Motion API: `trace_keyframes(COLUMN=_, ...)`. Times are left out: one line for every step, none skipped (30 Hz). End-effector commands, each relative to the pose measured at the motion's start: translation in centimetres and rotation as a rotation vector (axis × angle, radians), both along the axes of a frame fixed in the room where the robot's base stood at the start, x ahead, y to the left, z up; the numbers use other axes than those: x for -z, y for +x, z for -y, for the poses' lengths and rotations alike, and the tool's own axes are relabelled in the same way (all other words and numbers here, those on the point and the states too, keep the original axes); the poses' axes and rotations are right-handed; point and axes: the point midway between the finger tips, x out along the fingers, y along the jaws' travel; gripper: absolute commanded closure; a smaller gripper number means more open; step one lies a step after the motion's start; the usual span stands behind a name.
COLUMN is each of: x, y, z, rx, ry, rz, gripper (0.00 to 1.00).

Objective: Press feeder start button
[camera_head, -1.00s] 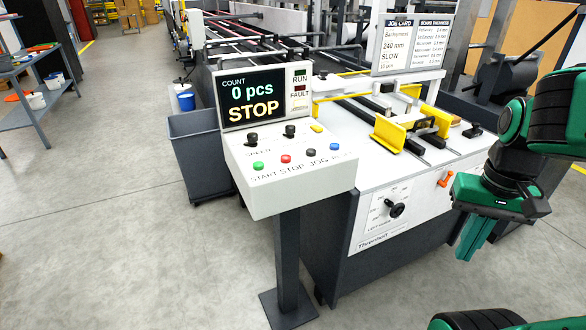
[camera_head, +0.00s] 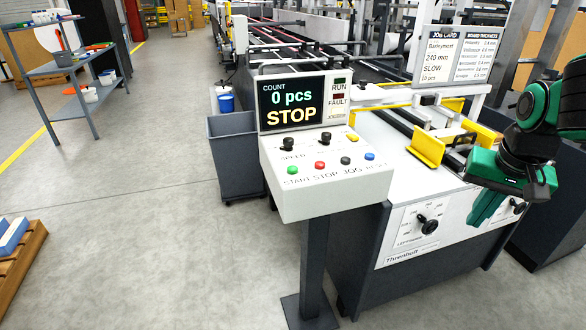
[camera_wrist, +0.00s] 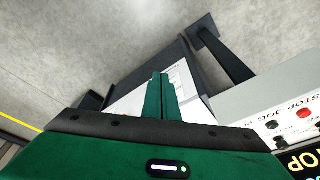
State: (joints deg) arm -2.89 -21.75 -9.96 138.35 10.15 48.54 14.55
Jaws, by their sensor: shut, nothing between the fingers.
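The green start button (camera_head: 293,170) is at the left end of the button row on the white control panel (camera_head: 325,203). The red stop button (camera_head: 320,165), a black button and a blue button sit to its right. The display (camera_head: 292,102) above reads 0 pcs and STOP. My gripper (camera_head: 478,217) is shut and empty, well to the right of the panel, in front of the machine, fingers pointing down. In the wrist view my gripper (camera_wrist: 160,85) shows shut fingers, and part of the panel (camera_wrist: 290,105) is at the right edge. The start button is not visible there.
The panel stands on a dark post (camera_head: 313,265). The machine's white front with a dial (camera_head: 427,226) lies between panel and gripper. A grey bin (camera_head: 236,155) stands behind the panel. A shelf cart (camera_head: 65,85) and a pallet (camera_head: 20,265) are at left. The floor between is clear.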

Motion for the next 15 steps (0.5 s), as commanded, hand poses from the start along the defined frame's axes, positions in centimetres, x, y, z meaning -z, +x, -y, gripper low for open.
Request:
trace_keyframes(x=-0.7, y=2.6, z=-1.8, rx=-0.023, ry=-0.004, rz=0.04, gripper=1.0)
trace_keyframes(x=-1.1, y=4.1, z=-2.8, rx=-0.029, ry=-0.004, rz=0.067, gripper=1.0)
trace_keyframes(x=-1.7, y=6.0, z=-4.2, rx=-0.035, ry=0.0, rz=0.105, gripper=1.0)
trace_keyframes(x=-2.1, y=7.3, z=-5.4, rx=-0.041, ry=0.003, rz=0.13, gripper=1.0)
trace_keyframes(x=-2.6, y=8.6, z=-6.6, rx=-0.048, ry=0.009, rz=0.157, gripper=1.0)
trace_keyframes(x=-3.1, y=10.1, z=-8.3, rx=-0.056, ry=0.018, rz=0.19, gripper=1.0)
trace_keyframes(x=-3.6, y=11.3, z=-9.7, rx=-0.063, ry=0.027, rz=0.216, gripper=1.0)
trace_keyframes(x=-4.0, y=12.4, z=-11.1, rx=-0.07, ry=0.036, rz=0.24, gripper=1.0)
trace_keyframes(x=-4.6, y=13.7, z=-13.0, rx=-0.079, ry=0.052, rz=0.272, gripper=1.0)
trace_keyframes(x=-5.0, y=14.6, z=-14.5, rx=-0.086, ry=0.065, rz=0.295, gripper=1.0)
trace_keyframes(x=-5.5, y=15.4, z=-16.0, rx=-0.092, ry=0.078, rz=0.318, gripper=1.0)
trace_keyframes(x=-6.1, y=16.5, z=-18.1, rx=-0.101, ry=0.098, rz=0.347, gripper=1.0)
trace_keyframes(x=-6.4, y=17.1, z=-19.7, rx=-0.107, ry=0.114, rz=0.366, gripper=1.0)
trace_keyframes(x=-6.9, y=17.7, z=-21.3, rx=-0.114, ry=0.131, rz=0.387, gripper=1.0)
trace_keyframes(x=-7.4, y=18.5, z=-23.4, rx=-0.123, ry=0.152, rz=0.411, gripper=1.0)
